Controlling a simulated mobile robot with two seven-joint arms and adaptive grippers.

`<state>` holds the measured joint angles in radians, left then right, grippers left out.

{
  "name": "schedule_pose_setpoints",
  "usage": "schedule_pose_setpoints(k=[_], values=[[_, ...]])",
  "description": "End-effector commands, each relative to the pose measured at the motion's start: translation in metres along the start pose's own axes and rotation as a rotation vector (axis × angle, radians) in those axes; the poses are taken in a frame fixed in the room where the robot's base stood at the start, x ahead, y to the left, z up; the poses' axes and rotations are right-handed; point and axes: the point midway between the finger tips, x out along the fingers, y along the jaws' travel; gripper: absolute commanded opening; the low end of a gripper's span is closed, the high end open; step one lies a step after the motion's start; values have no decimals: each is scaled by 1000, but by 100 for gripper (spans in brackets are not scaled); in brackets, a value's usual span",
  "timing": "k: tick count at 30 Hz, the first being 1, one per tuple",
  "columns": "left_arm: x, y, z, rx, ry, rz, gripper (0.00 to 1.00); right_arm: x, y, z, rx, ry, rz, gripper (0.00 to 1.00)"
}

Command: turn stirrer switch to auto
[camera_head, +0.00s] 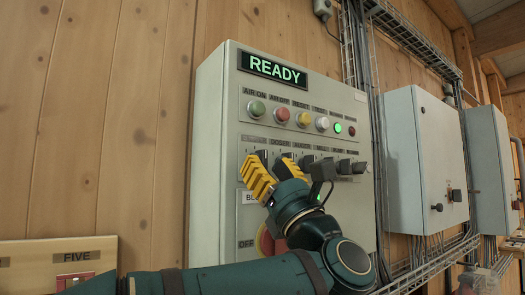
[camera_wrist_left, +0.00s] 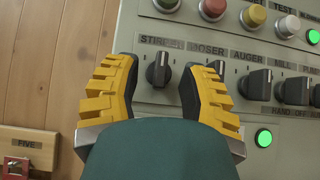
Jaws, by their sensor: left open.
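The stirrer switch (camera_wrist_left: 158,71) is a black rotary knob under a partly hidden label at the left end of a switch row. Its grip bar stands near upright in the left wrist view, tilted slightly right at the top. My left gripper (camera_wrist_left: 158,66) is open, with one yellow finger on each side of this knob; I cannot tell whether either touches it. The right-hand finger partly covers the doser switch (camera_wrist_left: 188,90). In the head view my left gripper (camera_head: 270,167) is at the left end of the row on the grey control box (camera_head: 211,150). My right gripper is out of view.
The auger switch (camera_wrist_left: 254,85) and mill switch (camera_wrist_left: 295,88) lie to the right. Coloured buttons sit above, under a green READY display (camera_head: 273,69). A red and yellow knob (camera_head: 267,242) is below, partly behind my arm. A wooden FIVE board (camera_head: 100,250) is lower left.

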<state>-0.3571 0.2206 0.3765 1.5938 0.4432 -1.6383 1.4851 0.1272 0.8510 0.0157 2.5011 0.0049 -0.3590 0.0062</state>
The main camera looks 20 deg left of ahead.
Motion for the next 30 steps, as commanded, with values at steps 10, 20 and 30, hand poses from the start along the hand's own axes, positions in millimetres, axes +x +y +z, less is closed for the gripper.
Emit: schedule_pose_setpoints(k=[10,20,30], values=[[26,0,-1,2,0,0,41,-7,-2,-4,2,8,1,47],[26,0,-1,1,0,0,13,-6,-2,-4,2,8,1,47],[26,0,0,6,0,-5,0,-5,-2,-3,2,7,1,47]])
